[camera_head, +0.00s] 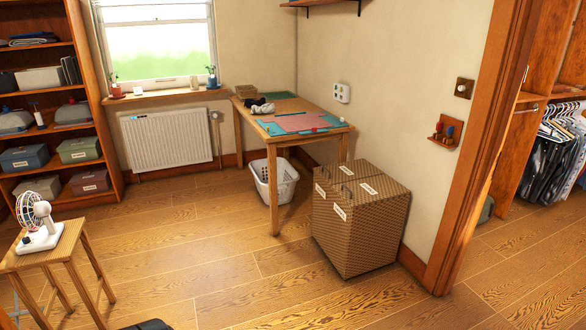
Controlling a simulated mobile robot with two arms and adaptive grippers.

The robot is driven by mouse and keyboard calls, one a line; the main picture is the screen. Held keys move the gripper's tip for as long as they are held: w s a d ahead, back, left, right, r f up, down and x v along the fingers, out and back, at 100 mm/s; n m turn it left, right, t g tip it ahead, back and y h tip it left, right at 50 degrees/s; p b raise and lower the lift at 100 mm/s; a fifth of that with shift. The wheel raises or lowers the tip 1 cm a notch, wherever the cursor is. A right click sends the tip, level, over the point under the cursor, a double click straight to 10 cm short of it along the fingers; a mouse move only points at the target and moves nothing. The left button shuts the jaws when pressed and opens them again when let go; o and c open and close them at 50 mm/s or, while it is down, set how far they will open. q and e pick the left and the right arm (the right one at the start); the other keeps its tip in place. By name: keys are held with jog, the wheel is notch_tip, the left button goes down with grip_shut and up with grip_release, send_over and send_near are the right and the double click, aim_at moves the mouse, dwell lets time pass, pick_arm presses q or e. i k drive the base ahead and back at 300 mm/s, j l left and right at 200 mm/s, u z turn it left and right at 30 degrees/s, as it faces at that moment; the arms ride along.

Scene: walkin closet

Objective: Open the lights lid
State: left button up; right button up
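A large woven brown box (360,232) stands on the floor against the right wall, beside the door frame. Its top looks closed and is split by a seam into two lids, a rear lid (352,172) and a front lid (375,193). Each lid has a pale label, and further pale labels sit on the left side. The writing is too small to read, so I cannot tell which lid is for lights. Neither of my grippers is in view.
A wooden table (286,110) with a teal mat stands behind the box, with a white laundry basket (284,188) under it. A stool (58,256) holding a fan (40,224) is at left. Shelves (85,40) line the left wall. The middle floor is clear.

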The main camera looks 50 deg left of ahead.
aim_at(342, 172)
jog(key=u, duration=1.2)
jog(key=i+j, duration=0.2)
jog(key=i, duration=0.25)
jog(key=i+j, duration=0.2)
jog(key=i, duration=0.3)
jog(key=i+j, duration=0.15)
jog(key=i, duration=0.3)
jog(key=i+j, duration=0.2)
jog(key=i, duration=0.3)
jog(key=i+j, duration=0.2)
jog(key=i, duration=0.25)
jog(key=i+j, duration=0.2)
jog(key=i, duration=0.3)
jog(key=l+z, duration=0.05)
